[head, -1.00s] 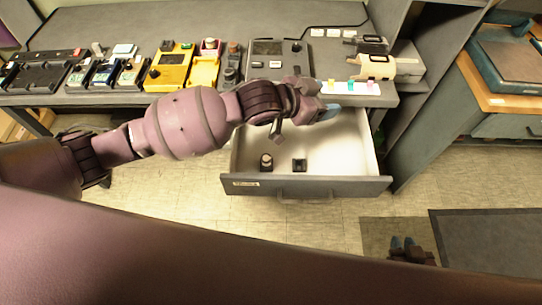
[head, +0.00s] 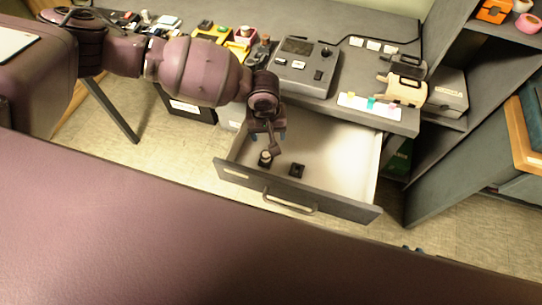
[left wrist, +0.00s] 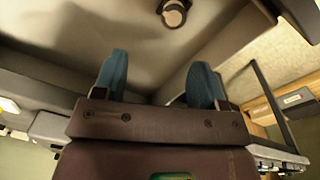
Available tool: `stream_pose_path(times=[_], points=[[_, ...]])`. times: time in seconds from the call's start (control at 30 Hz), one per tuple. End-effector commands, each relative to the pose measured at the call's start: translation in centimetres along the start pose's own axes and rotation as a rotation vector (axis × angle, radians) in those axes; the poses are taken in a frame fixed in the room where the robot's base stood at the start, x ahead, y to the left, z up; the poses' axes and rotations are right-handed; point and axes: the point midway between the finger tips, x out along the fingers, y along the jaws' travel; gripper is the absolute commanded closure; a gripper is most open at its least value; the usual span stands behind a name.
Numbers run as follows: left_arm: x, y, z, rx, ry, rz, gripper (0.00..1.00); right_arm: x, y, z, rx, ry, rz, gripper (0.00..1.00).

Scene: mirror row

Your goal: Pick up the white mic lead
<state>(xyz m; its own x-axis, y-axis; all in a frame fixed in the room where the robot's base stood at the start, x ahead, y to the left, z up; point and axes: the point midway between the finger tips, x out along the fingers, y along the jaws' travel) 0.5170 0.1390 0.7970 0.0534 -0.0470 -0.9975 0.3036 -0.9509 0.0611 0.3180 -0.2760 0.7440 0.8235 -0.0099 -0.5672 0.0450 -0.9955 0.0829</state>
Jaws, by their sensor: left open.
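I cannot clearly make out a white mic lead in either view. The open drawer (head: 340,150) holds a small dark round item with a pale top (head: 265,159) and a small black block (head: 297,170). My left gripper (head: 268,134) points down over the drawer's left part, just above and behind the round item. Its blue fingertips are apart with nothing between them in the left wrist view (left wrist: 160,82). A round item with a pale face (left wrist: 173,14) shows beyond the fingers there. Only small dark tips of my right gripper (head: 414,248) show at lower right.
The desk above the drawer carries a grey device (head: 300,65), a yellow pedal (head: 208,32), a white strip with coloured pieces (head: 370,106) and a cream handset (head: 405,90). A shelf unit (head: 455,130) stands right of the drawer. Floor shows in front.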

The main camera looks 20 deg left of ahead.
Motion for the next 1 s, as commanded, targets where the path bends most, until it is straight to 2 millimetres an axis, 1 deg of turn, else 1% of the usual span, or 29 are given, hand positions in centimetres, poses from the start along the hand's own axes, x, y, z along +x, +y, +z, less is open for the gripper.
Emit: stream_pose_path(times=[0.03,0.1,0.2,0.3,0.47,0.63,0.73,0.9,1.0], points=[[-0.1,-0.2,0.1,-0.08,-0.015,-0.02,0.35,0.0,0.0,0.0,0.0,0.0,0.0,0.78],[-0.2,-0.6,0.4,-0.179,-0.031,-0.047,0.35,0.0,0.1,0.0,-0.002,0.001,0.001,0.78],[-0.2,-0.9,0.5,-0.271,-0.03,-0.068,0.35,0.0,0.1,0.0,-0.003,0.001,0.001,0.78],[-0.1,-1.0,0.5,-0.319,-0.028,-0.072,0.35,0.0,-0.1,0.1,0.002,0.0,-0.001,0.78],[0.8,-1.0,0.6,-0.334,-0.028,-0.071,0.35,0.1,-0.3,0.5,0.006,-0.005,-0.002,0.78],[3.2,-1.1,0.7,-0.332,-0.029,-0.071,0.35,0.3,-0.3,1.1,0.004,-0.014,-0.002,0.78],[4.6,-1.2,0.8,-0.331,-0.028,-0.071,0.35,0.6,-0.3,1.2,0.002,-0.012,-0.004,0.78],[5.8,-1.3,0.8,-0.33,-0.026,-0.07,0.35,0.7,-0.2,0.5,-0.004,0.002,-0.005,0.78],[6.9,-1.3,1.0,-0.329,-0.028,-0.07,0.35,0.9,-0.2,0.9,-0.008,-0.003,-0.006,0.78]])
